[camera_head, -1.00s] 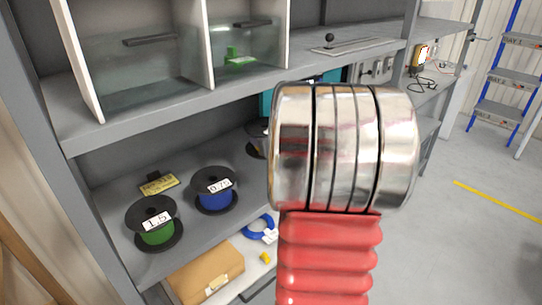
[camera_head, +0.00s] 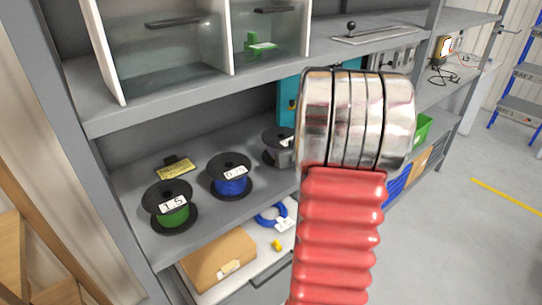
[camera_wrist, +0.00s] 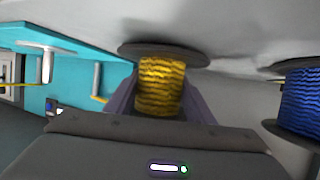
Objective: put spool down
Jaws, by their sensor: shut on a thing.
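A spool of yellow wire (camera_wrist: 161,86) with a dark flange sits between the two fingers of my gripper (camera_wrist: 160,98) in the wrist view. The gripper is shut on it. The flange at the picture's top lies close to a pale grey surface; I cannot tell whether it touches. A blue spool (camera_wrist: 303,98) stands to the right there. In the head view my arm hides the gripper and the yellow spool. A green spool (camera_head: 172,213) marked 1.5, a blue spool (camera_head: 230,184) and a dark spool (camera_head: 277,150), partly hidden, stand on the grey shelf (camera_head: 135,205).
Below are a cardboard box (camera_head: 218,260) and a blue cable coil (camera_head: 270,216). The upper shelf (camera_head: 200,90) overhangs the spools. A teal panel (camera_wrist: 75,75) shows at left in the wrist view.

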